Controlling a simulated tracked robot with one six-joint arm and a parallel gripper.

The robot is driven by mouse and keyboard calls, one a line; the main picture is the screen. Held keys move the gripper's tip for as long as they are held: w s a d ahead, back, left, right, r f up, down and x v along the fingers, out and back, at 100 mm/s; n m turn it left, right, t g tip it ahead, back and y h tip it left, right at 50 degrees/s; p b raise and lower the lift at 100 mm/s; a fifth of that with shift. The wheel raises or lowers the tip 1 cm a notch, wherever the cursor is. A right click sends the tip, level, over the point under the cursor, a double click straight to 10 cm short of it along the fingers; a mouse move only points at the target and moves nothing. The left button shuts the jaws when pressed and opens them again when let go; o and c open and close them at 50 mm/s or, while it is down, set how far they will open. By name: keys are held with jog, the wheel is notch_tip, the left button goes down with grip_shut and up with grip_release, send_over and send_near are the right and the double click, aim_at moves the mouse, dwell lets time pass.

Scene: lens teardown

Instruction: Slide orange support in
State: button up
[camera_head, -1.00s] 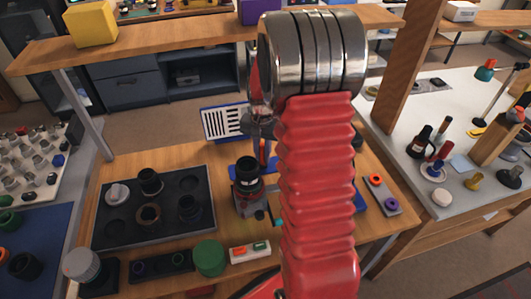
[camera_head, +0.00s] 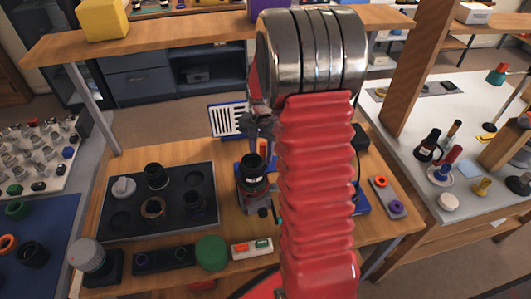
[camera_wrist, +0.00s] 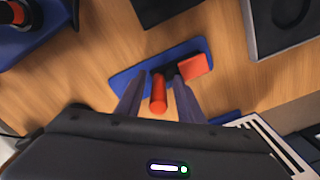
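In the wrist view, an orange cylinder (camera_wrist: 158,95) and an orange-red block (camera_wrist: 195,66) show at a blue plate (camera_wrist: 125,80) on the wooden bench. A dark part lies between them. My gripper (camera_wrist: 158,78) is open, its two dark fingers reaching over the plate, one on each side of the cylinder. I cannot tell whether either finger touches it. In the head view, my gripper (camera_head: 260,125) is partly hidden by my red arm, above a small orange part (camera_head: 263,148) behind a black lens on a grey stand (camera_head: 252,185).
A dark tray (camera_head: 110,225) with lens parts lies left on the bench. A green disc (camera_head: 211,252) and a white box with orange and green pieces (camera_head: 252,248) lie at the front. A striped white card (camera_head: 228,120) stands behind. A wooden shelf post (camera_head: 408,75) rises right.

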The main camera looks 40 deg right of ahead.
aim_at(262, 144)
jog(key=shift+w+r, duration=0.1)
jog(key=shift+r, duration=3.6)
